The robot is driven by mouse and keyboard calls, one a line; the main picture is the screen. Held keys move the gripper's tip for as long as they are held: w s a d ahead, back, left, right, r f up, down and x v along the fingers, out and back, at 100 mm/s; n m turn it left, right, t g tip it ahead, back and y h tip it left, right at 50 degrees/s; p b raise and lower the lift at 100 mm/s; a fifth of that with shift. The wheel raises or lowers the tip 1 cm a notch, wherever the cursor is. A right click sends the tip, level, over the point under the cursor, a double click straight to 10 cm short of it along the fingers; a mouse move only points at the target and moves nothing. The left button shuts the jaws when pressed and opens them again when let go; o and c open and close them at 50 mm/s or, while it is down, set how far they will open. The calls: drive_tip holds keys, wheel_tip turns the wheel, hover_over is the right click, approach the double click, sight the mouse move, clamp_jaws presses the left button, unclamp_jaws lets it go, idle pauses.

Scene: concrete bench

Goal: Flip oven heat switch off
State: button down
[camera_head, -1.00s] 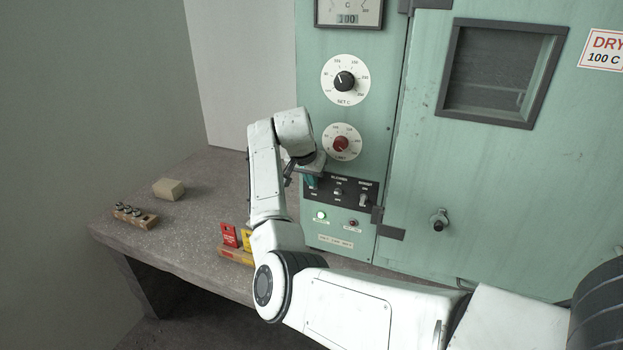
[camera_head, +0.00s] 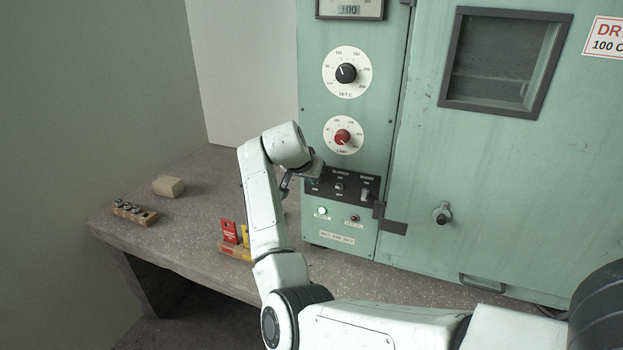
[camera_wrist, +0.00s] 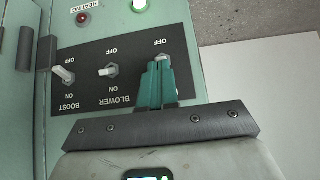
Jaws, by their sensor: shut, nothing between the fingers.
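The black switch panel (camera_head: 345,186) is on the green oven's front, below the dials. In the wrist view it appears upside down, with the boost switch (camera_wrist: 64,74) at left and the blower switch (camera_wrist: 110,71) in the middle. A third switch (camera_wrist: 163,58) is at right, below an OFF label; my fingers cover its lower part and its name. My gripper (camera_wrist: 156,68) is shut and empty, with its teal fingertips right at this third switch. I cannot tell whether they touch it, or its exact position. In the head view my wrist hides that panel end.
A green lamp (camera_head: 321,211) is lit and a red heating lamp (camera_head: 354,218) sits beside it. Two dials are above the panel. A door hinge (camera_head: 390,224) juts out at right.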

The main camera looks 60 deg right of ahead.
drive_tip(key=h+b, duration=0.1)
drive_tip(key=b, duration=0.1)
drive_tip(key=f+h+b, duration=0.1)
drive_tip(key=h, duration=0.1)
drive_tip(key=shift+a+f+b, duration=0.15)
drive_tip(key=shift+a+b, duration=0.25)
drive_tip(key=shift+r+p, duration=0.55)
drive_tip(key=shift+r, duration=0.2)
drive_tip(key=shift+a+r, duration=0.1)
